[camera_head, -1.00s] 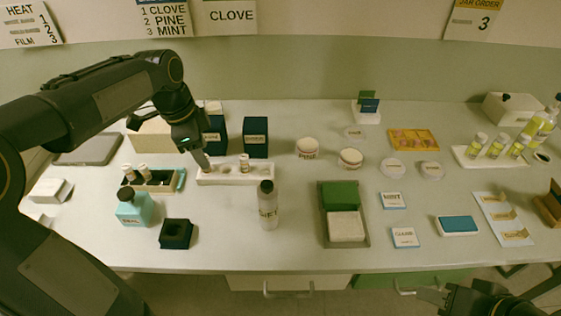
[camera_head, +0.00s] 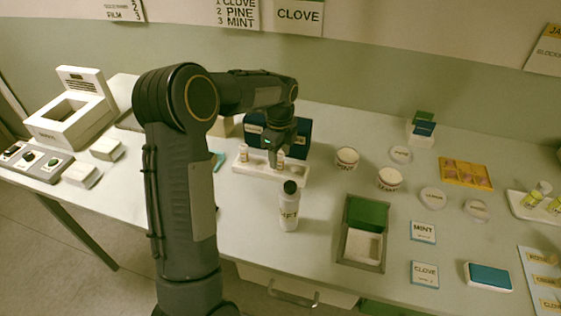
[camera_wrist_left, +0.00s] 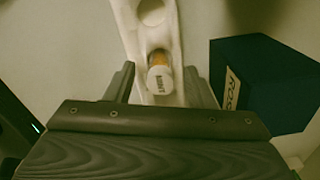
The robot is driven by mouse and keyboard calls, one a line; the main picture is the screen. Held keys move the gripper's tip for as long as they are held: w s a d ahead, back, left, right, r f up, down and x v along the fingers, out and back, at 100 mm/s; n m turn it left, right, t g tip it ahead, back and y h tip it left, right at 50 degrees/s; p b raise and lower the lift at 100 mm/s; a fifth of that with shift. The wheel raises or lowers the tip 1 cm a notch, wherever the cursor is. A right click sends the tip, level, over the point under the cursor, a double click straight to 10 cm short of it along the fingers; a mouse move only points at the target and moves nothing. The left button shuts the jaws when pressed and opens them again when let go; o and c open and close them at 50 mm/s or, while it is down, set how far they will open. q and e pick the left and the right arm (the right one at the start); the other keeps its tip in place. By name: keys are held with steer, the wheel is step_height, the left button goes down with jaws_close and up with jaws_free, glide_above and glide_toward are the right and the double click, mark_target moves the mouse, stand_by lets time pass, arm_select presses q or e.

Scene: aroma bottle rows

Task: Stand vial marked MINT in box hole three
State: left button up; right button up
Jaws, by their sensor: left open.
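A long white box (camera_head: 268,175) with a row of holes stands near the back of the table. One small white-capped vial (camera_head: 243,152) stands upright at its left end. A second vial (camera_head: 279,160) stands farther right in the box, below my left gripper (camera_head: 276,150). In the left wrist view, my left gripper (camera_wrist_left: 165,85) is open, its fingers on either side of this white-capped, orange-bodied vial (camera_wrist_left: 160,82). I cannot read its small cap label surely. An empty hole (camera_wrist_left: 152,12) shows beyond it. My right gripper is out of view.
Dark blue boxes (camera_wrist_left: 262,85) stand close behind the white box. Round white jars (camera_head: 346,158) are to the right. A wall sign (camera_head: 238,14) lists clove, pine, mint.

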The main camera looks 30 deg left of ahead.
arm_select(q)
steer(key=shift+f, duration=0.3)
steer(key=c, duration=1)
steer(key=shift+r, duration=0.1)
steer(key=shift+c, duration=0.3)
